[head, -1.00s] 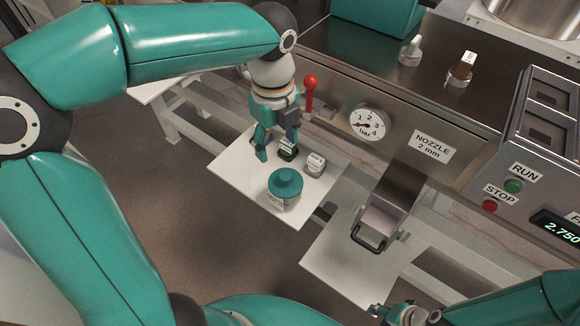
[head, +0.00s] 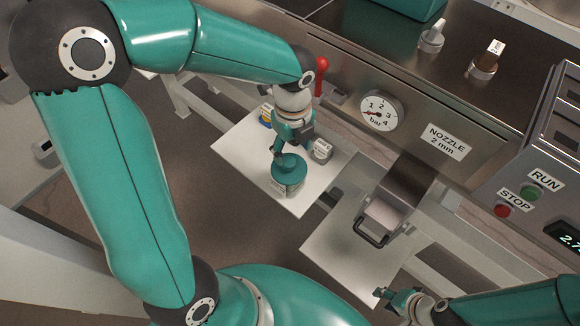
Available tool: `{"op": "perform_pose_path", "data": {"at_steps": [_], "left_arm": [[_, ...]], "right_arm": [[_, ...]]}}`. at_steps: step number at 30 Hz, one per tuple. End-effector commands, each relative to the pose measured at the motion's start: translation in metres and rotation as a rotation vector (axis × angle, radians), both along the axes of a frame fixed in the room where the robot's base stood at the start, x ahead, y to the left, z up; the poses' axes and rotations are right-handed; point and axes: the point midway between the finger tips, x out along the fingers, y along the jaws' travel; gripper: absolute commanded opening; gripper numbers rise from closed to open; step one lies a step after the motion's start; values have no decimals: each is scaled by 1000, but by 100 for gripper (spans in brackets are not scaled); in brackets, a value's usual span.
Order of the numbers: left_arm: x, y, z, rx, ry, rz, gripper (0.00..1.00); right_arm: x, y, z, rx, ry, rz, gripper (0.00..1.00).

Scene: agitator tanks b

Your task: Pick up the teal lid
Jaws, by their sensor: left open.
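The teal lid (head: 291,171) sits on a squat glass jar (head: 288,189) with a label, near the front of the left white shelf. My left gripper (head: 284,156) points down at the back of the lid, its fingers open and close to the lid's raised knob. The fingers overlap the lid's far edge in the picture, so I cannot tell whether they touch it. My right gripper (head: 394,297) is low at the bottom of the view, away from the lid, and its jaws are too small to read.
A small white-labelled jar (head: 322,151) stands right of the lid. A jar with yellow and blue (head: 266,116) stands at the back of the left shelf (head: 234,147). A red-knobbed lever (head: 321,75) rises behind. The right shelf (head: 340,258) lies below a metal chute (head: 395,195).

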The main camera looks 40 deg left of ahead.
Motion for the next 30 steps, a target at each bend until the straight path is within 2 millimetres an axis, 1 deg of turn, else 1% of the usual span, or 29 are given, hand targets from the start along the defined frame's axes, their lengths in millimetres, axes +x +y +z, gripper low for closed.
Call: {"op": "perform_pose_path", "data": {"at_steps": [5,9,13,16,22,23,30], "left_arm": [[-3,1,-12,1,3,0,63],[-8,4,-32,1,5,0,63],[-8,4,-48,1,3,0,63],[-7,4,-53,-1,0,1,63],[-7,4,-54,0,-1,1,63],[-7,4,-54,0,-1,1,60],[-7,4,-53,0,-1,1,20]], "right_arm": [[0,0,1,0,0,0,40],[0,0,2,0,0,0,40],[0,0,0,0,0,0,40],[0,0,0,0,0,0,40],[0,0,0,0,0,0,40],[0,0,0,0,0,0,40],[0,0,0,0,0,0,40]]}}
